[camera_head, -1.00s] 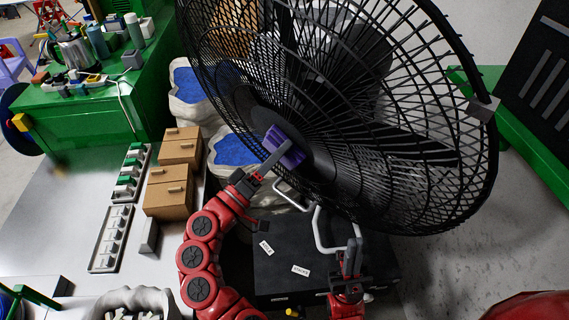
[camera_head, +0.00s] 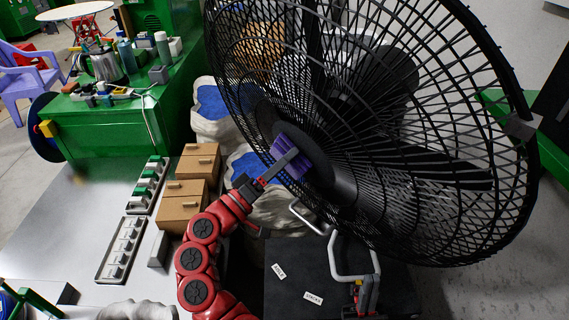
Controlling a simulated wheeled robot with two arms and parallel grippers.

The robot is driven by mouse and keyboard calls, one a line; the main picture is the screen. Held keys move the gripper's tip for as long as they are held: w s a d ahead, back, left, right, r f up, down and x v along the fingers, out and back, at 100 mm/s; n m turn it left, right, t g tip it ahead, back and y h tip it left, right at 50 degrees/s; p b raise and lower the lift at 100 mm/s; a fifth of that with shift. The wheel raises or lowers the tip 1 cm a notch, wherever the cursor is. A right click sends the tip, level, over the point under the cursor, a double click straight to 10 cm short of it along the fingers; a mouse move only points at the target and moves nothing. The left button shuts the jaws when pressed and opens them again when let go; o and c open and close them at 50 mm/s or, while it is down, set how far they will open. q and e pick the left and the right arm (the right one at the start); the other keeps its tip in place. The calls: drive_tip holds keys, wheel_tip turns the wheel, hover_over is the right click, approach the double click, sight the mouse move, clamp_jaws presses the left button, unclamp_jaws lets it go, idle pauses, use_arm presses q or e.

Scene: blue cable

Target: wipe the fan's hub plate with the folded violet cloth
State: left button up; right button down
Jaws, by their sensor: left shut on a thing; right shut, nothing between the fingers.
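The big black fan (camera_head: 400,130) fills the right half of the head view, its guard tilted. Its dark hub plate (camera_head: 319,152) faces left toward my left arm. My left gripper (camera_head: 286,160) is shut on the folded violet cloth (camera_head: 297,168). My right gripper (camera_head: 368,290) is shut and empty, low in the view beside a bent pale metal tube (camera_head: 338,268) under the fan. I cannot tell whether it touches the tube.
White sacks with blue contents (camera_head: 212,100) stand behind my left arm. Cardboard boxes (camera_head: 185,188) and switch strips (camera_head: 122,247) lie on the grey table (camera_head: 60,240) at left. A black case (camera_head: 290,255) with white labels is below the fan.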

use_arm(q)
drive_tip(key=b+v, duration=0.2)
drive_tip(key=v, duration=0.3)
drive_tip(key=shift+s+a+f, duration=0.15)
drive_tip(key=shift+s+a, duration=0.1)
drive_tip(key=b+v, duration=0.1)
drive_tip(key=v, duration=0.2)
idle(0.4)
drive_tip(key=shift+w+d, duration=0.1)
idle(0.4)
